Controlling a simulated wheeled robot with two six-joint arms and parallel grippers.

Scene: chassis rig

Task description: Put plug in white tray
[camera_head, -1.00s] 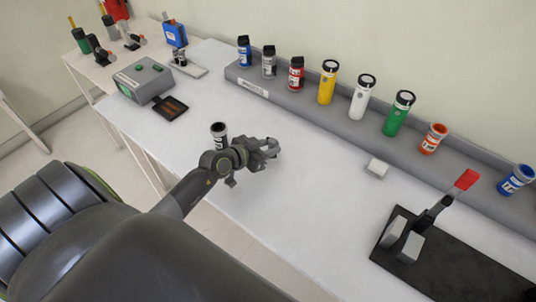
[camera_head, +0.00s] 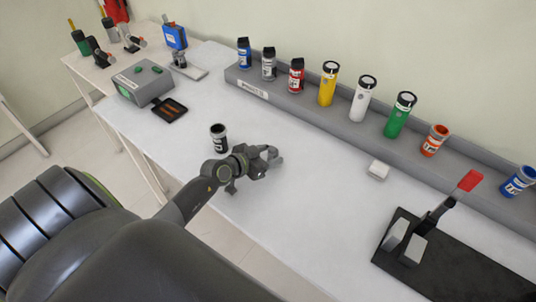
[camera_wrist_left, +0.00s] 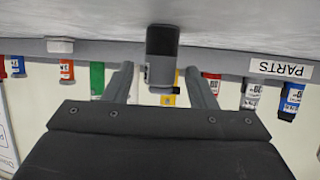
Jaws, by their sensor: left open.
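My left gripper (camera_head: 266,158) is over the front middle of the white table, its fingers toward the rack. Its two fingers are apart in the left wrist view (camera_wrist_left: 160,82). Between them there, a dark cylinder with a grey end (camera_wrist_left: 162,48), possibly the plug, stands against the white table; I cannot tell whether a finger touches it. In the head view the gripper mostly hides that spot. A small white block or tray (camera_head: 377,170) lies right of the gripper by the rack; it also shows in the wrist view (camera_wrist_left: 60,46). My right gripper is out of view.
A black canister (camera_head: 219,138) stands just left of my gripper. A long grey rack (camera_head: 310,108) with several coloured bottles runs along the back. A black base (camera_head: 440,273) with a red-handled lever is at right. A grey box (camera_head: 140,86) stands back left.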

